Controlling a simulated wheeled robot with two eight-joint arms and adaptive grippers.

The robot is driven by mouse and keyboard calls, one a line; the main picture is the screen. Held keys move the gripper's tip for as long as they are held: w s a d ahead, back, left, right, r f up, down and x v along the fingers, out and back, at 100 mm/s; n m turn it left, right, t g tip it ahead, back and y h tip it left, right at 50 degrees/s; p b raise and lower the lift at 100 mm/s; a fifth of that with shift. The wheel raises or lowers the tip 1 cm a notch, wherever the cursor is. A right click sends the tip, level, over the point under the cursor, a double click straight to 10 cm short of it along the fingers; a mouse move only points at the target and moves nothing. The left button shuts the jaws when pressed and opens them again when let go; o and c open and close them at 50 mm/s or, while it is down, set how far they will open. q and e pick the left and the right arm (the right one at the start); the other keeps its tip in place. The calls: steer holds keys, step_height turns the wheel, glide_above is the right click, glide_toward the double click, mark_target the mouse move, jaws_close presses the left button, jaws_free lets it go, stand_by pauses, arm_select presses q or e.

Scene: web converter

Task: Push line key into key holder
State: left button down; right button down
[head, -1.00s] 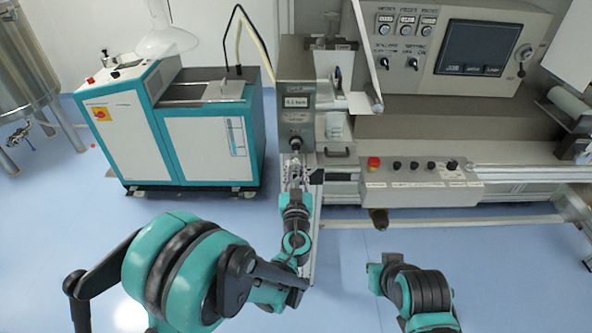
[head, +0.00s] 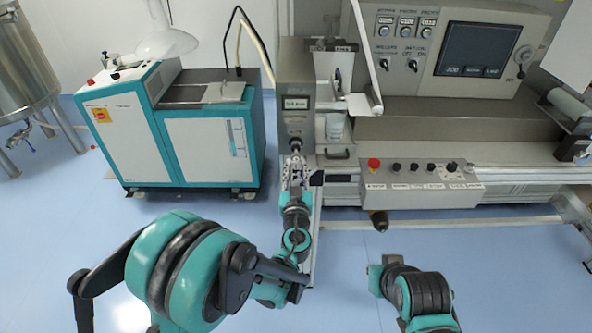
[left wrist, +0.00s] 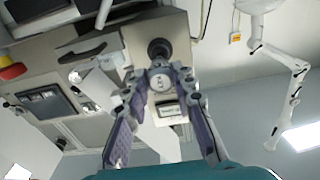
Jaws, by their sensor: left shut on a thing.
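My left gripper (head: 294,163) reaches up to the front of the grey column at the left end of the machine. In the left wrist view, my left gripper (left wrist: 159,70) is shut on the line key (left wrist: 160,81), a small round silver piece between the fingertips. The key holder (left wrist: 159,48), a round black fitting, lies just beyond the fingertips. In the head view the key holder (head: 296,145) shows right above the gripper. I cannot tell whether the key touches it or is inside it.
A small display (head: 296,103) sits above the holder. A button panel with a red button (head: 374,163) juts out to the right. A teal and white cabinet (head: 205,147) stands left of the column. Blue floor lies open in front.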

arm_select(q)
steer(key=shift+w, duration=1.55)
stand_by(0.4)
steer(key=c, duration=1.2)
jaws_free()
steer(key=shift+s, duration=0.1)
steer(key=s, duration=1.1)
steer(key=shift+s+f, duration=0.25)
steer(key=shift+s, duration=0.15)
